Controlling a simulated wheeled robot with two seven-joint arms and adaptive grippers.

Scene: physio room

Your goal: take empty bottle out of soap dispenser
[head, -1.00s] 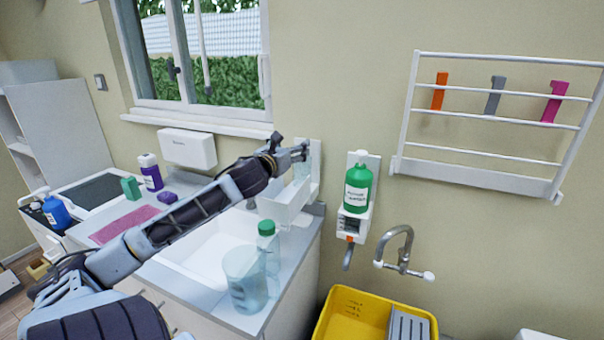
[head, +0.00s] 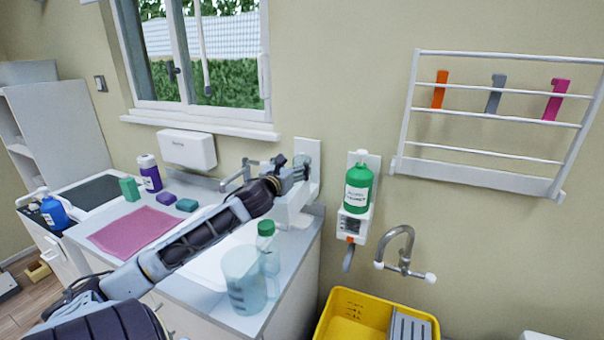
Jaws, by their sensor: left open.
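A white wall-mounted soap dispenser (head: 313,190) is fixed beside the window, above the back right of the sink counter. A clear, empty-looking bottle (head: 308,149) stands upright in it, its lower part hidden by my gripper. My left gripper (head: 301,170) is open at the dispenser's front, at the bottle; I cannot tell whether its fingers touch it. A second wall dispenser (head: 351,226) to the right holds a green bottle (head: 357,188) with a white label. My right gripper is out of view.
A clear jug (head: 243,280) and a clear bottle with a green cap (head: 268,255) stand on the counter's front right, below my arm. A tap (head: 235,176) rises behind the sink. A yellow tub (head: 345,308) is below right.

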